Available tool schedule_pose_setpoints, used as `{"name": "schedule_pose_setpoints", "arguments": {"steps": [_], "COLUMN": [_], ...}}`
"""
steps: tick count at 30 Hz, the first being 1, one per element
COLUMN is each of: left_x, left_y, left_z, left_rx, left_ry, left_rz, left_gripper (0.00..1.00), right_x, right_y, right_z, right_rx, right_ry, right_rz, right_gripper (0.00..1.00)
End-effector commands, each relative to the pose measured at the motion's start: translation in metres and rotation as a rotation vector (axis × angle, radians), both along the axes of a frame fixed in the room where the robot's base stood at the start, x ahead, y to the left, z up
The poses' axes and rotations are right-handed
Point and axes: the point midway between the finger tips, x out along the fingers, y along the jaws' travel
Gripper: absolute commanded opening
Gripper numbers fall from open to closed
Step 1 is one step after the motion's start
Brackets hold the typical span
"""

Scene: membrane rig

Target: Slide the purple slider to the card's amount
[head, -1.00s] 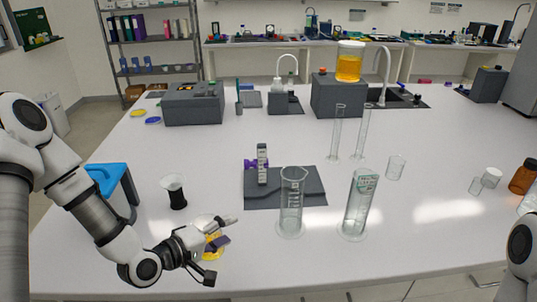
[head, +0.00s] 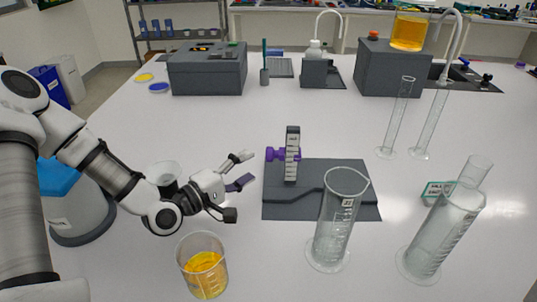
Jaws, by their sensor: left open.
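The purple slider (head: 274,154) sits on the upright pale scale post (head: 292,160), near its upper half. The post stands on a dark grey base plate (head: 315,175). My left gripper (head: 240,186) is open, left of the base plate and apart from the slider. A dark purplish piece shows between its fingers; I cannot tell whether it is part of the gripper. My right gripper is out of view.
Glass cylinders (head: 333,235) (head: 440,232) stand at the front and right of the plate. A beaker of orange liquid (head: 204,276) stands in front of my left gripper. A dark-filled glass (head: 166,178) stands behind my left wrist.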

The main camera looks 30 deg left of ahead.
Motion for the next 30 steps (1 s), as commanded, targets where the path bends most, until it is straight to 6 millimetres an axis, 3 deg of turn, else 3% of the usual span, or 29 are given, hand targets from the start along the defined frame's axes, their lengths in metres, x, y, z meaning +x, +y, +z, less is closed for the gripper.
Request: {"name": "schedule_pose_setpoints", "arguments": {"steps": [5,18,27,29,30], "left_x": [0.01,0.069,0.074,0.074,0.073], "left_y": [-0.004,-0.025,-0.026,-0.026,-0.026], "left_z": [-0.001,0.0,0.0,0.0,0.0], "left_rx": [0.007,0.005,0.001,0.001,0.001], "left_ry": [0.003,0.0,0.001,0.001,0.001], "left_rz": [-0.003,-0.002,0.0,0.0,0.0], "left_gripper": [0.63,0.63,0.63,0.45,0.31], "right_x": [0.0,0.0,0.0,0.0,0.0], "right_y": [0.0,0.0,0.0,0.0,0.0], "right_z": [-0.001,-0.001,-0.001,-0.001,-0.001], "right_rx": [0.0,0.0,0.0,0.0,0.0], "right_ry": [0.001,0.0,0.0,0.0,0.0], "right_rz": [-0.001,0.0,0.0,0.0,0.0], "right_gripper": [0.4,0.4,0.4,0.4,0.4]}}
